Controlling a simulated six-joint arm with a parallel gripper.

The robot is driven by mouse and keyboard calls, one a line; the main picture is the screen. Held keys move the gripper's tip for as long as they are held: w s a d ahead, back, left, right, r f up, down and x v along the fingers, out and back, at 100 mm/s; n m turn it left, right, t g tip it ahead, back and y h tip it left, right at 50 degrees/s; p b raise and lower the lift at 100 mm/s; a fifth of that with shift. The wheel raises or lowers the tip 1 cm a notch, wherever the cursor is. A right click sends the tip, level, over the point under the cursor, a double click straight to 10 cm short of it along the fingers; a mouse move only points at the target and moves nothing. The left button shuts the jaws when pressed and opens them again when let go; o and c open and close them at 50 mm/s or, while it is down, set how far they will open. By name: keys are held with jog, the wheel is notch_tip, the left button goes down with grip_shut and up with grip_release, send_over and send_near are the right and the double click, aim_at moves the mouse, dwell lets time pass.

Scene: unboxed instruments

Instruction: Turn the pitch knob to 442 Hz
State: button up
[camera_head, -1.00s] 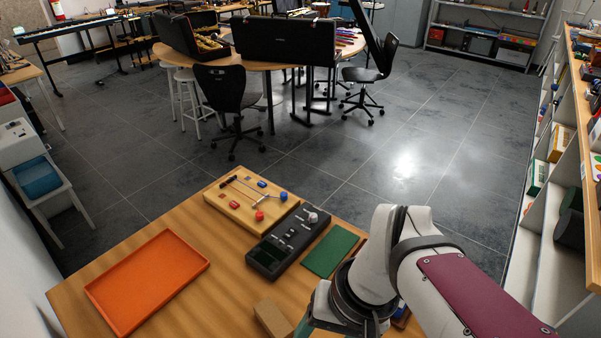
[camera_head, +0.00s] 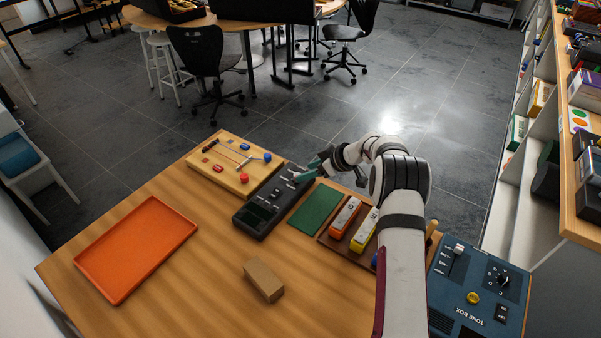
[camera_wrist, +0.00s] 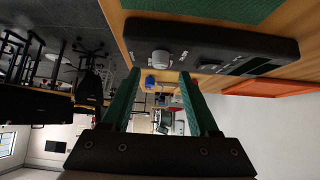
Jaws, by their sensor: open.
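A dark box (camera_head: 254,216) with a small display and pale controls lies near the table's far edge. In the wrist view it (camera_wrist: 225,42) carries a pale round knob (camera_wrist: 161,58) at one end. The knob's labels and setting are too small to read. My gripper (camera_head: 300,176) is over the knob end of the box and hides that end in the head view. In the wrist view its green fingers (camera_wrist: 160,77) are apart, with the knob showing in line with the gap between their tips. I cannot tell whether they touch it.
Left of the dark box is a wooden board (camera_head: 232,181) with small coloured parts. A green mat (camera_head: 315,207) and bars in a brown tray (camera_head: 331,243) lie to its right. A blue tone box (camera_head: 455,298), a wooden block (camera_head: 263,279) and an orange tray (camera_head: 137,250) are also there.

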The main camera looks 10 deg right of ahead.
jog(key=x, duration=0.4)
jog(key=shift+f, duration=0.1)
grip_shut()
